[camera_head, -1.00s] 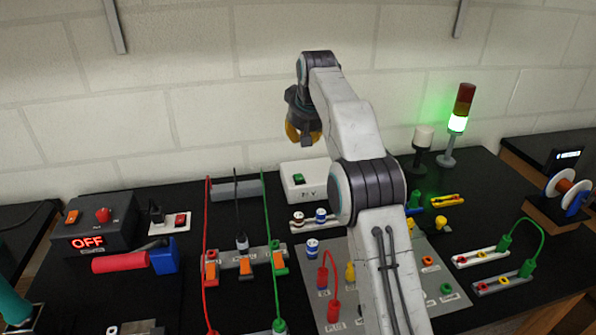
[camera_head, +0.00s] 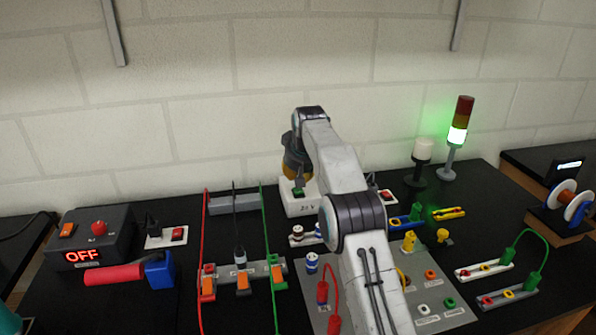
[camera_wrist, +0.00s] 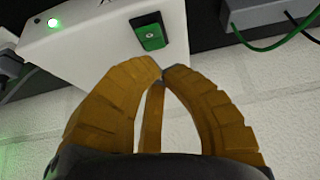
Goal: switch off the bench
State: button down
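The white 24 V box (camera_head: 303,206) stands at the back of the bench, partly behind my arm. Its green rocker switch (camera_head: 298,193) faces up and also shows in the wrist view (camera_wrist: 150,32). A small lamp (camera_wrist: 53,22) on the box is lit greenish white. My gripper (camera_head: 298,183) points down just above the switch. In the wrist view its yellow fingers (camera_wrist: 162,72) meet at the tips, with nothing between them. The tips appear close to the switch's edge; I cannot tell whether they touch. The stack light (camera_head: 458,136) glows green.
A dark supply box (camera_head: 112,226) at left reads OFF. Cables and orange-levered terminals (camera_head: 241,279) lie left of my arm. A grey plug board (camera_head: 440,312), blocks and a wire spool (camera_head: 566,199) lie right. The wall is close behind.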

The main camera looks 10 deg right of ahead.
aim_at(298, 192)
jog(key=shift+s+f+b, duration=0.2)
jog(key=shift+f+b, duration=0.15)
jog(key=shift+f, duration=0.25)
jog(key=shift+s+f+b, duration=0.15)
jog(key=shift+f+b, duration=0.15)
jog(key=shift+f, duration=0.3)
jog(key=f+b, duration=0.1)
jog(key=b, duration=0.2)
jog(key=shift+s+t, duration=0.1)
jog(key=shift+t, duration=0.2)
jog(key=shift+r, duration=0.3)
jog(key=shift+w+r+p, duration=0.1)
jog(key=shift+w+p, duration=0.7)
jog(key=shift+p, duration=0.9)
jog(key=shift+r, duration=0.1)
